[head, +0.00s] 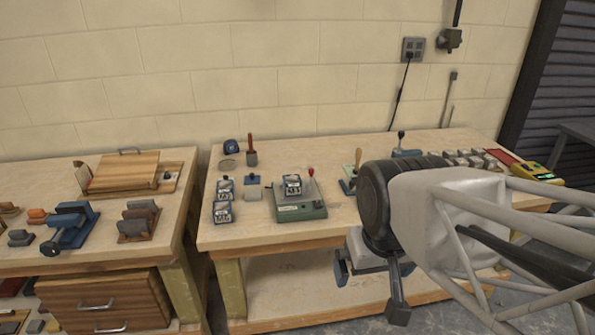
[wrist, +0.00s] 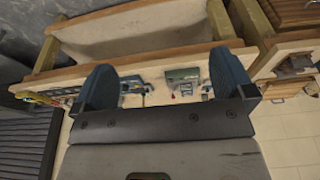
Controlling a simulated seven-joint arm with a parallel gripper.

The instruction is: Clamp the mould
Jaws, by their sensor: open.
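A green machine (head: 303,208) stands on the middle bench. A dark block with a white label (head: 292,185) sits on its grey top, beside an upright lever with a red knob (head: 311,170). I cannot tell for sure which part is the mould. The green machine also shows in the wrist view (wrist: 182,73). My gripper (head: 370,285) is in front of the bench, right of the machine and apart from it. Its two blue-grey fingers stand wide apart with nothing between them in the wrist view (wrist: 165,82). My arm hides part of the bench's right half.
A yellow instrument (head: 537,172) lies at the far right. The left bench holds a blue vice-like fixture (head: 70,225).

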